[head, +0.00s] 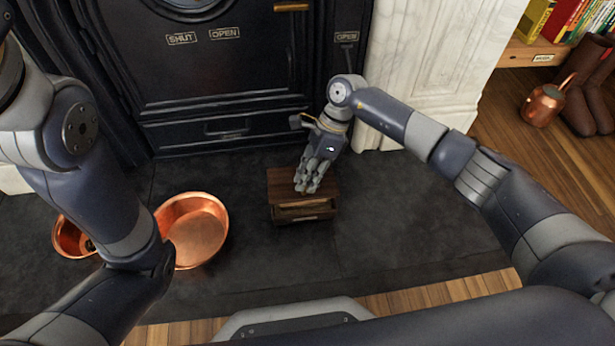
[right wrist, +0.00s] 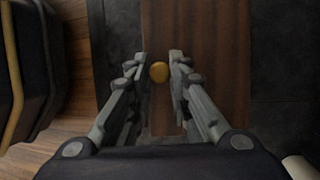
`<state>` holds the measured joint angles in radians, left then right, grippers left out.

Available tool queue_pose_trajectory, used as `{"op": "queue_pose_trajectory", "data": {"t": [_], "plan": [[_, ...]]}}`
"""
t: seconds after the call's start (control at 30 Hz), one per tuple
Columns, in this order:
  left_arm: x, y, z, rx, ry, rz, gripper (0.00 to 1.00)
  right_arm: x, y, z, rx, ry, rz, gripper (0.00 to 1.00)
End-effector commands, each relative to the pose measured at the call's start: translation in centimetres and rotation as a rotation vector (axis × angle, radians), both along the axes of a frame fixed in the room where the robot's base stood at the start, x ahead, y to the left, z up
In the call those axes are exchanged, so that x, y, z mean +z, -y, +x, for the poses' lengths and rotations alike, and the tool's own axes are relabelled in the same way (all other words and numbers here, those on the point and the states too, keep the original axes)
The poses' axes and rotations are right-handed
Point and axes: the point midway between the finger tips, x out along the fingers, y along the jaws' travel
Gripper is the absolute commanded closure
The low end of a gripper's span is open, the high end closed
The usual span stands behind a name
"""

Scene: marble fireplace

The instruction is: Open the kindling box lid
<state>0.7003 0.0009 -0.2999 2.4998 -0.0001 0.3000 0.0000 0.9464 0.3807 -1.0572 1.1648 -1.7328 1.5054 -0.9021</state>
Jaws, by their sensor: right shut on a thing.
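The kindling box (head: 304,215) is a small dark wooden box standing on the black hearth slab. Its brown lid (head: 281,181) lies across the top, with a paler strip along the front below it; I cannot tell whether there is a gap there. My right gripper (head: 308,186) reaches down onto the lid from above. In the right wrist view its fingers (right wrist: 161,62) are shut on a round brass knob (right wrist: 159,73) on the wooden lid (right wrist: 208,60). The fingers hide the knob in the head view. My left arm shows at the left, but its gripper is out of view.
A large copper pan (head: 197,238) stands left of the box, with another copper vessel (head: 70,239) beyond it. The black stove front (head: 215,70) rises behind. Bare slab (head: 410,215) lies right of the box. A copper pot (head: 542,105) and boots stand far right.

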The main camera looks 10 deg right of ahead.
Motion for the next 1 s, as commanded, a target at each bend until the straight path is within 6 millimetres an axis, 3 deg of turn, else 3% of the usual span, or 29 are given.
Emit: {"op": "queue_pose_trajectory", "data": {"t": [0.9,0.93,1.0], "plan": [[0.0,0.0,0.0,-0.001,0.0,0.0,0.6,0.17,-0.17,0.05,0.001,0.003,0.005,1.0],[0.0,0.0,0.0,-0.001,0.0,-0.001,0.6,0.17,-0.17,0.05,0.001,0.003,0.005,0.76],[0.0,0.0,0.0,-0.001,0.0,-0.001,0.6,0.16,-0.16,0.04,0.001,0.002,0.005,0.61]]}}
